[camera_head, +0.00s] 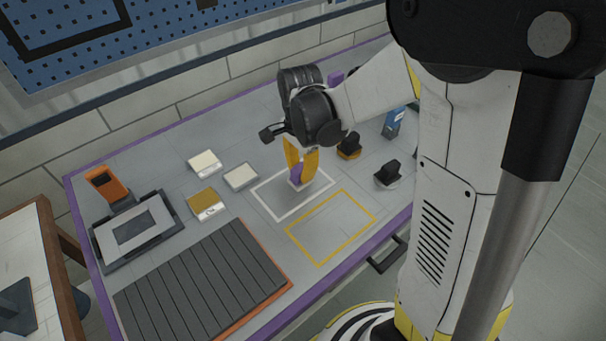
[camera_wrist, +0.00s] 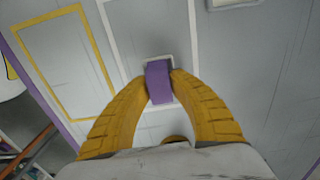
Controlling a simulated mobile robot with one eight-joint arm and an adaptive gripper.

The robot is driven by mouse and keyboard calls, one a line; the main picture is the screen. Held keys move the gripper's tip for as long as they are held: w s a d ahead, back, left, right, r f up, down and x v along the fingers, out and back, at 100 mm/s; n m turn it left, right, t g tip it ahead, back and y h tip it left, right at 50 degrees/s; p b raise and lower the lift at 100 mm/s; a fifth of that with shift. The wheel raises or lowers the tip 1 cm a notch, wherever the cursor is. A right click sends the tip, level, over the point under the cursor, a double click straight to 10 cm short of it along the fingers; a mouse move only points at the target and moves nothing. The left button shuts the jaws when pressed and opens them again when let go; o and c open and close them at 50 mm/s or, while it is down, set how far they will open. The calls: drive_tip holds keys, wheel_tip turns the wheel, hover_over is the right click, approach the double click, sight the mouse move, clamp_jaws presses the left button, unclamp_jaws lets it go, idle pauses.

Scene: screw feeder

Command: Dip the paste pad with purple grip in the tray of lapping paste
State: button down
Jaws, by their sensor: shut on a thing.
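My gripper (camera_head: 300,165) is over the white outlined rectangle on the bench, its yellow fingers pointing down. It is shut on the purple grip of the paste pad (camera_head: 295,174). In the wrist view the purple grip (camera_wrist: 159,82) sits between both fingertips, with a pale base under it. I cannot tell whether the base touches the bench. Three small trays are left of the gripper: a cream one (camera_head: 204,162), a pale grey one (camera_head: 241,177) and a brown-gold one (camera_head: 206,202). Their labels are too small to read, so I cannot tell which holds lapping paste.
Two other pads, one with an orange base (camera_head: 349,147) and one with a grey base (camera_head: 388,174), stand to the right. A yellow outlined rectangle (camera_head: 319,264) is empty. A ribbed dark mat (camera_head: 200,280) and a framed device (camera_head: 137,230) with an orange block (camera_head: 106,184) lie left.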

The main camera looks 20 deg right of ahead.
sight(300, 167)
drive_tip(key=shift+r+p, duration=1.7)
drive_tip(key=shift+r, duration=0.5)
drive_tip(key=w+a+r+p, duration=0.2)
drive_tip(key=w+a+p, duration=0.1)
drive_tip(key=a, duration=0.4)
drive_tip(key=w+a+r+p, duration=0.1)
drive_tip(key=w+a+p, duration=0.1)
drive_tip(key=w+a, duration=0.2)
drive_tip(key=a, duration=0.3)
drive_tip(key=shift+a+r+p, duration=0.2)
drive_tip(key=shift+r+p, duration=0.15)
drive_tip(key=shift+p, duration=0.05)
drive_tip(key=shift+f, duration=0.1)
drive_tip(key=shift+f+b, duration=2.25)
drive_tip(key=shift+f, duration=0.45)
